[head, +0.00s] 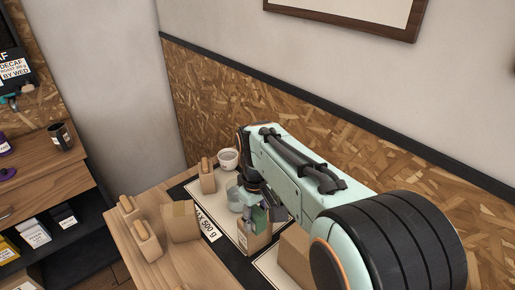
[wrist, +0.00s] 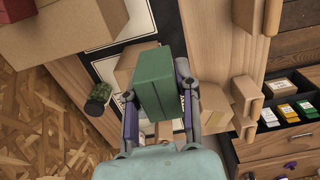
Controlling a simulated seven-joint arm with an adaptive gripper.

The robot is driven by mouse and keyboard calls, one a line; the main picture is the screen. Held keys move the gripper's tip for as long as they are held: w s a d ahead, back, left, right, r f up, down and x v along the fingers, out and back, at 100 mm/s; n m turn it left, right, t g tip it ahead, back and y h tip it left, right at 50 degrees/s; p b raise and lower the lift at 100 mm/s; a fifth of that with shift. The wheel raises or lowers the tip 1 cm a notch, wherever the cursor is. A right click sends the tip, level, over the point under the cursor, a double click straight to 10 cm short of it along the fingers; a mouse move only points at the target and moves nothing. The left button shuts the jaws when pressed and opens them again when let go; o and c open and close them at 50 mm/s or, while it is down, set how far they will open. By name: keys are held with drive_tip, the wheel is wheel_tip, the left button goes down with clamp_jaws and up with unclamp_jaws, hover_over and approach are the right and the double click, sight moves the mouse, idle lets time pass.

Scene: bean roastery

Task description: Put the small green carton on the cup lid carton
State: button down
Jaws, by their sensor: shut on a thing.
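My gripper (wrist: 158,98) is shut on the small green carton (wrist: 158,72), with one finger on each side of it. In the head view, my gripper (head: 256,208) shows with a sliver of the green carton (head: 259,219) over a tan carton (head: 256,241) that bears a small white label. That carton also shows partly behind the green one in the wrist view (wrist: 128,64). I cannot read its label, so I cannot tell whether it is the cup lid carton. I cannot tell whether the green carton touches it.
A larger carton (head: 296,258) stands close on the right, partly behind my arm. A white cup (head: 228,160), a wooden-handled block (head: 207,178) and an open tan box (head: 181,221) stand on the left part of the table.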

drive_tip(key=w+a+f, duration=0.1)
drive_tip(key=w+f, duration=0.3)
drive_tip(key=w+a+f, duration=0.1)
drive_tip(key=w+f, duration=0.1)
drive_tip(key=w, duration=0.1)
drive_tip(key=shift+w+a+f, duration=0.1)
drive_tip(key=shift+a+f, duration=0.2)
drive_tip(key=shift+w+a+f, duration=0.15)
drive_tip(key=shift+w+f, duration=0.25)
drive_tip(key=shift+f, duration=1.6)
drive_tip(key=c, duration=0.8)
unclamp_jaws()
drive_tip(key=shift+f, duration=0.15)
